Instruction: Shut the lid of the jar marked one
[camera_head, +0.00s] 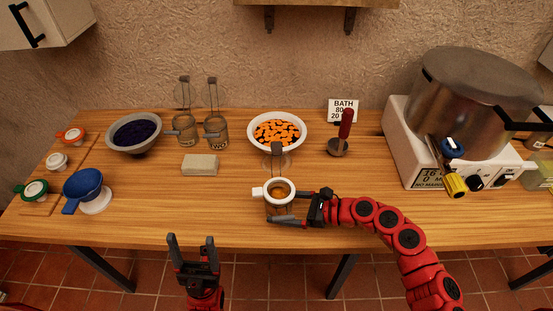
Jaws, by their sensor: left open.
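A glass jar (279,208) stands near the table's front edge, with a white ring or funnel (260,192) on its mouth and brownish contents inside. Its clear lid (278,161) stands open behind it. Two more jars, a left one (185,130) and a right one (215,132), stand at the back with lids swung up. I cannot read which jar is marked one. My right gripper (290,211) is at the front jar, one finger along its near side; the other is unclear, so its grip is uncertain. My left gripper (192,257) is open and empty, before the table's front edge.
A grey bowl of dark fruit (111,126), a white bowl of orange pieces (303,142), a beige block (199,165) and a red-handled tool (346,124) stand behind. A blue funnel (83,184) is left. A large pot (468,95) stands right. The front left-centre table is clear.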

